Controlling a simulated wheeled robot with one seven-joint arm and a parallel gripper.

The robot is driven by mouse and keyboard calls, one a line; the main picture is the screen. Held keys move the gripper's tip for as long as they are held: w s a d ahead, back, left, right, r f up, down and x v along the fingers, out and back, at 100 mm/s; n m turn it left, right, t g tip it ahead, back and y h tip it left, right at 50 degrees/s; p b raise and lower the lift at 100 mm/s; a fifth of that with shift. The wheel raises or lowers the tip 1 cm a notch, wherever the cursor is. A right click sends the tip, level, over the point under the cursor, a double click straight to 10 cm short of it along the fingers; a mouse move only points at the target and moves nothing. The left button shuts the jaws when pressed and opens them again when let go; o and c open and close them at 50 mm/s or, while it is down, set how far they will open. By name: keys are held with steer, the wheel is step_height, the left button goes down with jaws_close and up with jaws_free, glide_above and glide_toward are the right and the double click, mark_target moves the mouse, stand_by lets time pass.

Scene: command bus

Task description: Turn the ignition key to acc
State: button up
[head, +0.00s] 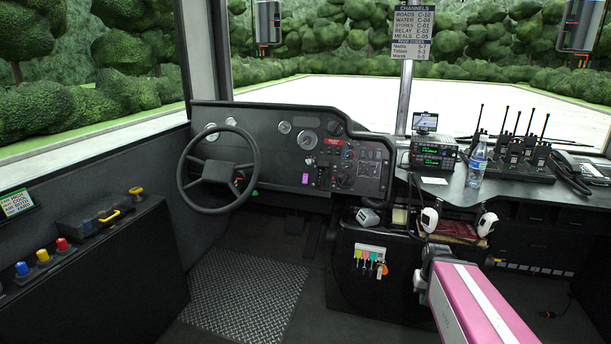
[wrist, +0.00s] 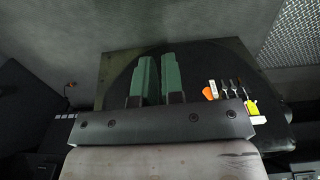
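The dashboard (head: 290,150) stands behind the steering wheel (head: 218,172) in the head view. Small red and green bits (head: 239,181) show behind the wheel's right rim. They are too small to tell whether one is the ignition key, and I cannot read any acc mark. My gripper (head: 428,270) is low at the right of the head view, beside the console and well apart from the dashboard. In the wrist view its two green fingers (wrist: 159,78) stand parallel with a narrow gap and nothing visible between them.
A white rack with several coloured key tags (head: 370,257) hangs on the console front; the tags also show in the wrist view (wrist: 230,92). Radios (head: 516,150), a bottle (head: 478,163) and headsets stand on or hang from the right counter. The floor plate (head: 245,295) is clear.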

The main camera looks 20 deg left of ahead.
steer(key=o, duration=0.8)
steer(key=w, duration=0.3)
steer(key=shift+a+n, duration=0.4)
steer(key=w+a+r+n+t+h, duration=0.25)
steer(key=w+a, duration=0.25)
steer(key=w, duration=0.3)
steer(key=w+a+r+n+t+h, duration=0.1)
steer(key=w+a+r+n+t, duration=0.1)
steer(key=w+a+n, duration=0.5)
steer(key=w+a+r+t+h, duration=0.15)
steer(key=w+a, duration=0.25)
steer(key=w, duration=0.6)
steer(key=n+t+y, duration=0.2)
steer(key=n+t, duration=0.7)
steer(key=n, duration=0.4)
glide_toward(308, 162)
steer(key=x, duration=1.1)
steer(key=shift+w+a+f, duration=0.2)
steer(key=shift+w+a, duration=0.05)
steer(key=shift+a, duration=0.05)
steer(key=shift+c, duration=0.4)
jaws_close()
